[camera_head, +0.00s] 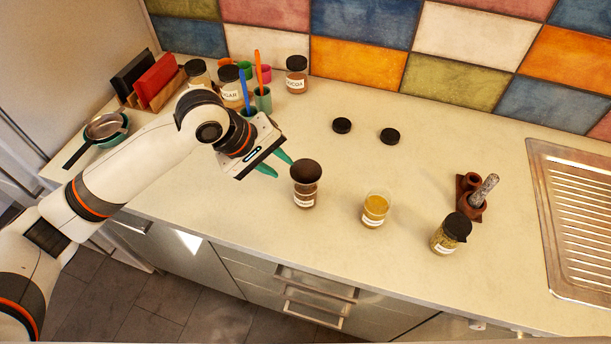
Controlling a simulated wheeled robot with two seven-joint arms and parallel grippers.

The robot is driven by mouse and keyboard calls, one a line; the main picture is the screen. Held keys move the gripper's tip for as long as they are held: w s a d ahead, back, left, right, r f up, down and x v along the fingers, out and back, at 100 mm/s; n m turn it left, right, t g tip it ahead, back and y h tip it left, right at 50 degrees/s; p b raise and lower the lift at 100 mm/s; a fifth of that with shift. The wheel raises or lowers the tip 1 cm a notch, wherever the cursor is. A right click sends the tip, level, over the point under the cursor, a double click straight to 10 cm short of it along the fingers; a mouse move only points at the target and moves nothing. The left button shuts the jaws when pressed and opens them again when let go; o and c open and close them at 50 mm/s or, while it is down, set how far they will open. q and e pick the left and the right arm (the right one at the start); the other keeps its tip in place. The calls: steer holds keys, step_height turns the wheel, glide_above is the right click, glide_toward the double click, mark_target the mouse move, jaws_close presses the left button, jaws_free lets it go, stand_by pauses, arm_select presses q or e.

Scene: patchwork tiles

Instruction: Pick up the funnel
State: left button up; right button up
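The funnel (306,170) is a dark brown cone that sits on top of a small labelled glass jar (304,197) near the middle of the counter. My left gripper (279,164) has green fingertips and is just to the left of the funnel. Its fingers are apart with nothing between them, and one fingertip points close to the funnel's rim. Whether that fingertip touches the rim I cannot tell. My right gripper is not in view.
An open jar of yellow-brown powder (376,208) stands right of the funnel, then a black-lidded jar (451,234) and a mortar with pestle (478,196). Two black lids (342,125) lie behind. A sink drainer (580,220) is at the right.

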mark_target(294, 176)
arm_select(q)
steer(key=p+x, duration=0.1)
steer(key=x, duration=0.4)
steer(key=shift+s, duration=0.2)
jaws_close()
